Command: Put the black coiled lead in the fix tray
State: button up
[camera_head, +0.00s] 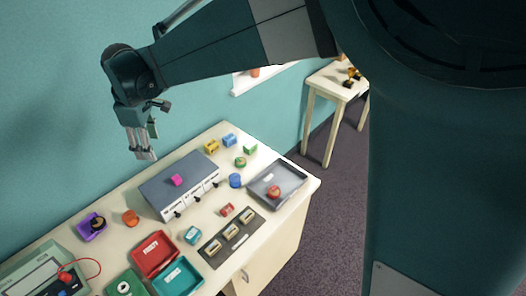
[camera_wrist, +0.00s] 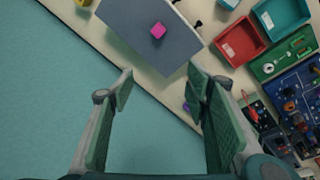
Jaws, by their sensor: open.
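A small dark round item (camera_head: 97,223) sits in a purple holder (camera_head: 84,233) at the left of the bench; it may be the black coiled lead, but I cannot tell. A red tray (camera_head: 139,258) and a teal tray (camera_head: 160,284) with white labels lie near the front. The labels are too small to read, so I cannot tell which is the fix tray. The red tray (camera_wrist: 222,45) and teal tray (camera_wrist: 262,21) also show in the wrist view. My gripper (camera_head: 145,154) is open and empty, high above the bench's back edge; its fingers (camera_wrist: 160,76) frame the wall.
A grey box (camera_head: 165,190) with a pink block (camera_head: 176,180) stands mid-bench. A grey tray (camera_head: 291,193) holding a red round item is at the right. An orange cylinder (camera_head: 130,218), a blue cylinder (camera_head: 235,181) and a slotted dark strip (camera_head: 213,258) lie around. A meter (camera_head: 30,270) is front left.

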jog(key=s+d+r+m+t, duration=0.1)
jog(key=d+r+m, duration=0.2)
jog(key=d, duration=0.8)
jog(key=s+d+r+m+t, duration=0.1)
jog(key=d+r+m, duration=0.1)
jog(key=d, duration=0.8)
jog(key=s+d+r+m+t, duration=0.1)
jog(key=d+r+m, duration=0.2)
jog(key=d, duration=0.8)
jog(key=s+d+f+m+t, duration=0.1)
jog(key=s+d+m, duration=0.3)
jog(key=s+d, duration=0.4)
jog(key=s+d+f+m+t+h, duration=0.1)
jog(key=s+d+f+m, duration=0.3)
jog(key=s+d, duration=0.4)
jog(key=d+m, duration=0.1)
jog(key=d, duration=0.6)
jog(key=shift+f+m+t, duration=0.15)
jog(key=shift+m+t, duration=0.15)
jog(key=shift+t, duration=0.1)
jog(key=shift+d, duration=0.1)
notch_tip(320, 180, down, 8)
jog(key=b, duration=0.8)
jog(key=shift+f, duration=0.1)
